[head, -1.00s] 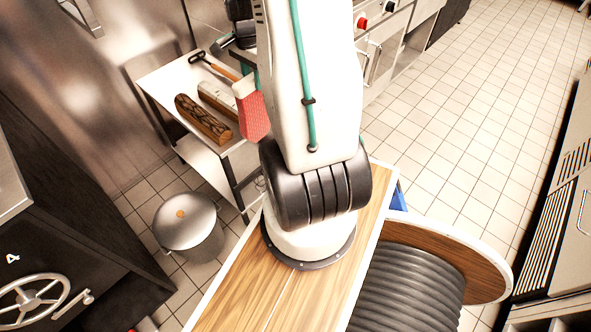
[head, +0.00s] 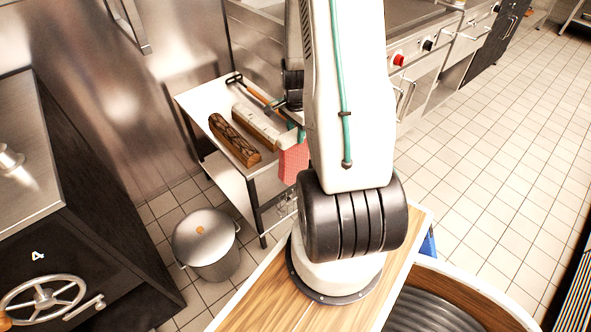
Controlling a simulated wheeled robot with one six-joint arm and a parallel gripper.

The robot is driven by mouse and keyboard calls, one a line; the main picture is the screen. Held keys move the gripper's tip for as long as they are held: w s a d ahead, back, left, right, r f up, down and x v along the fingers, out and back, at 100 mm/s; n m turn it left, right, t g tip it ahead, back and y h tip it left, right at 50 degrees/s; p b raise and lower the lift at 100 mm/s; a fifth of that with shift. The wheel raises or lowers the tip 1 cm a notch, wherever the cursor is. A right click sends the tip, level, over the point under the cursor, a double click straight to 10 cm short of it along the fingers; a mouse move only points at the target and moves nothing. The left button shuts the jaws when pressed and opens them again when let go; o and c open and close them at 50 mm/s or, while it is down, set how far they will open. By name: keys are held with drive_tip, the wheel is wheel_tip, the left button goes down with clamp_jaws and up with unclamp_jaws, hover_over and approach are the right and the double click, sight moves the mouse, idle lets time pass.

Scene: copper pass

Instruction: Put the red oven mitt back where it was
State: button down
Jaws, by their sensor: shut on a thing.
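The red oven mitt (head: 292,162) hangs at the right end of the steel side table, just left of my arm. My gripper (head: 298,134) is shut on the mitt's upper end; my arm hides most of the jaws. The mitt overlaps the table's right edge in the picture, and I cannot tell whether it touches the table.
A lidded pot (head: 205,243) stands on the floor in front. A dark oven with a handwheel (head: 42,300) is at left. The tiled floor at right is clear.

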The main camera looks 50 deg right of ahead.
sight(296, 167)
wheel_tip(296, 167, down, 17)
drive_tip(key=shift+r, duration=0.15)
idle(0.4)
drive_tip(key=c, duration=1)
unclamp_jaws()
